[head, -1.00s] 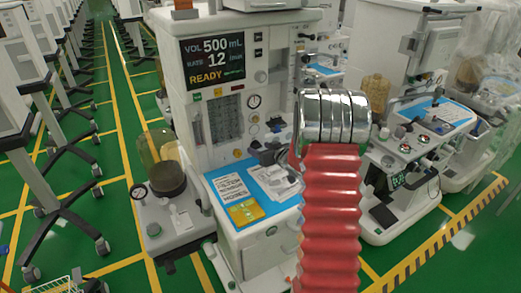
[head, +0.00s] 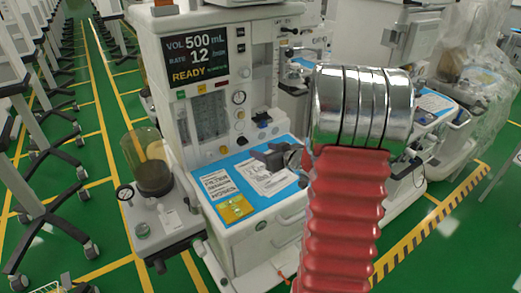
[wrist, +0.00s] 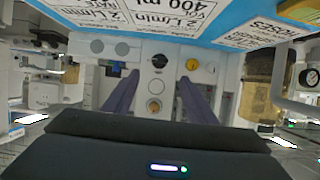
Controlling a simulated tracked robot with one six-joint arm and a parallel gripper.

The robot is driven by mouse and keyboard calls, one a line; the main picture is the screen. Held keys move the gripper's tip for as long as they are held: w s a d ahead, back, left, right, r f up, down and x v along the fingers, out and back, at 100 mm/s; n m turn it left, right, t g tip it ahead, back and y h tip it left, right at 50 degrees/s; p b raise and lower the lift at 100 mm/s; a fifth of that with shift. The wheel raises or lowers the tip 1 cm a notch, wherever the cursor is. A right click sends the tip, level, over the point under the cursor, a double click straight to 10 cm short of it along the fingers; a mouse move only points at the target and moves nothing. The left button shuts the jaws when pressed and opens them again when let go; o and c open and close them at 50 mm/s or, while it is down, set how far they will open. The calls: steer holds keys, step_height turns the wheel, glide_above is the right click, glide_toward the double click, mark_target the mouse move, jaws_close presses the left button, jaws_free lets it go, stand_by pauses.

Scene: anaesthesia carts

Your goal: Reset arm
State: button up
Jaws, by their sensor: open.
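My gripper (head: 276,157) shows in the head view as a dark shape beside my red and chrome arm. It is over the blue work surface (head: 225,185) of the nearest anaesthesia cart (head: 262,242). In the wrist view its two purple fingers (wrist: 158,88) are spread apart with nothing between them. The wrist picture is upside down, with the cart's dials and knobs beyond the fingers. My arm covers the right part of the cart in the head view.
A printed sheet (head: 263,178) and a yellow card (head: 235,209) lie on the blue surface. A dark-based, clear canister (head: 150,165) stands at the cart's left. More carts stand behind, at right.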

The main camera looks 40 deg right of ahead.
steer(key=shift+s, duration=0.15)
steer(key=shift+r, duration=0.1)
stand_by(0.4)
steer(key=s+a+r+m+g+h, duration=0.1)
steer(key=s+a+r+g+h, duration=0.3)
steer(key=a+r, duration=0.75)
steer(key=s+a+n+g+y, duration=0.1)
steer(key=s+a+g+y, duration=0.2)
steer(key=s+a, duration=1.7)
steer(key=shift+s+a+n+g+y, duration=0.4)
steer(key=shift+s+y, duration=0.5)
steer(key=shift+s, duration=0.25)
steer(key=shift+r, duration=0.1)
steer(key=shift+c, duration=0.6)
